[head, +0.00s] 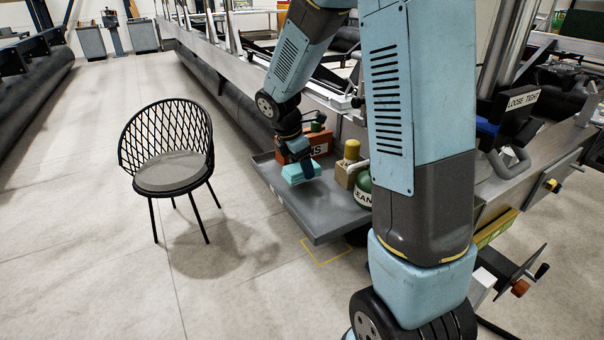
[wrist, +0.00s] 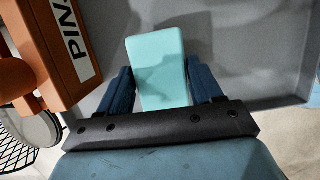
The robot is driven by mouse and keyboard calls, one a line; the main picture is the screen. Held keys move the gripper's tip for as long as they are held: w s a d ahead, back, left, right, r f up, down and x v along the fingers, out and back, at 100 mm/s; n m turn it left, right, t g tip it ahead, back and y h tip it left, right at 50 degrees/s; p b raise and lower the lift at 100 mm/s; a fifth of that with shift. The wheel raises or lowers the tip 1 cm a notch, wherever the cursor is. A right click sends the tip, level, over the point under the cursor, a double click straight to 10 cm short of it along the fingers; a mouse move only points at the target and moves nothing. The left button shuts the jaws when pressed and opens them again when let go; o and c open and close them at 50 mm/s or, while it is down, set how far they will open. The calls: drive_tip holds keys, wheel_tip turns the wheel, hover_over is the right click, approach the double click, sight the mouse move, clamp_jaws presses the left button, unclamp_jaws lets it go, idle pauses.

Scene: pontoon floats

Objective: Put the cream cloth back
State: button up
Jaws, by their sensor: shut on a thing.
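My gripper (head: 301,162) is over the grey tray (head: 330,222) in the head view. It is shut on a pale turquoise block (head: 298,176), which sits between the two dark blue fingers in the wrist view (wrist: 158,75). The block is at or just above the tray surface; I cannot tell whether it touches. I cannot make out a cream cloth in either view.
An orange-brown box (head: 321,144) with a lettered label stands at the tray's back; it is close on the left in the wrist view (wrist: 50,50). A black chair (head: 172,160) stands left.

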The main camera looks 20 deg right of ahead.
sight(299, 167)
wheel_tip(299, 167, down, 3)
drive_tip(key=shift+f, duration=0.1)
drive_tip(key=o, duration=0.9)
drive_tip(key=shift+o, duration=0.2)
